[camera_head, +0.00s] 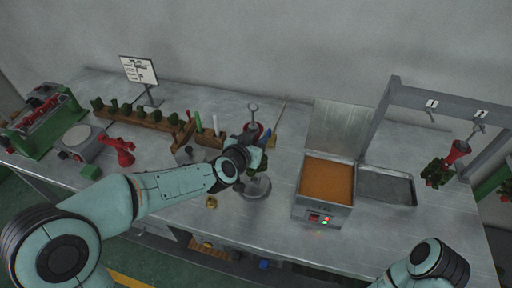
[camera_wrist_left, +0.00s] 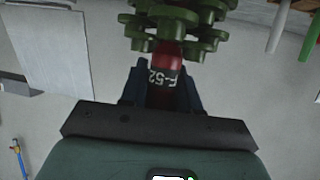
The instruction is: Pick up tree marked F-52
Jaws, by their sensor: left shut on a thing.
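The tree marked F-52 (camera_wrist_left: 165,76) shows in the left wrist view as a dark red stem with white lettering, with green wax branches (camera_wrist_left: 178,28) above it in the picture. My left gripper (camera_wrist_left: 163,88) is shut on the red stem, one dark finger on each side. A round metal base (camera_head: 257,187) is just below the gripper. My right arm enters at the lower right, its gripper out of view.
A wax pot (camera_head: 327,180) with an open lid and a grey tray (camera_head: 387,187) are to the right. Another tree (camera_head: 437,172) hangs from a grey frame (camera_head: 437,100). A wooden rack (camera_head: 140,119) of green pieces and a scale (camera_head: 79,137) are at left.

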